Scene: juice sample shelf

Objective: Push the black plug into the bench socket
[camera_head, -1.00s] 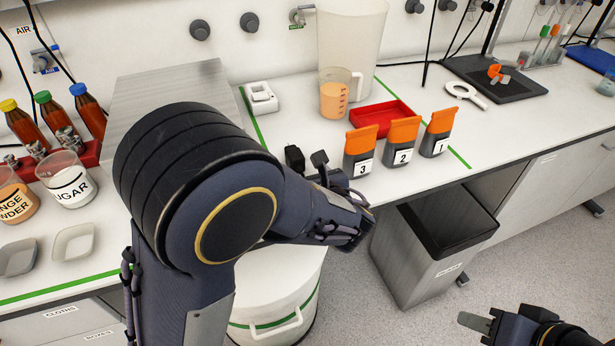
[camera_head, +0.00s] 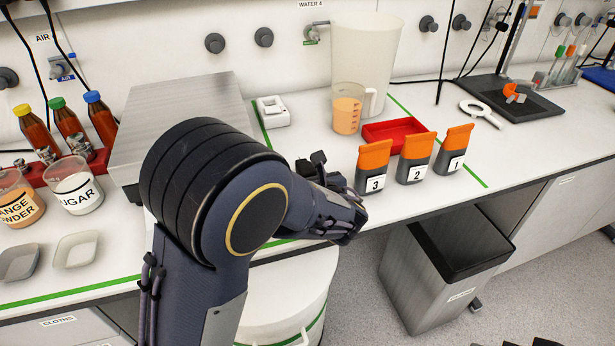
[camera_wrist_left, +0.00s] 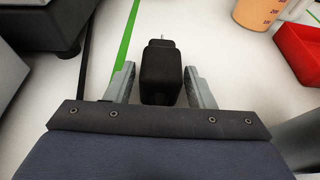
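The black plug (camera_wrist_left: 160,85) is between the two grey fingers of my left gripper (camera_wrist_left: 159,68) in the left wrist view. Its metal prongs point away from the wrist. A narrow gap shows on each side of the plug, so the fingers are open around it. Only a dark sliver of my right arm shows at the bottom edge.
A metal box (camera_head: 170,115) stands left of the gripper. Orange-topped containers, the nearest marked 3 (camera_head: 374,167), stand to its right. Behind them are a red tray (camera_head: 395,133) and a measuring jug (camera_head: 347,112). The bench between plug and white block looks clear.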

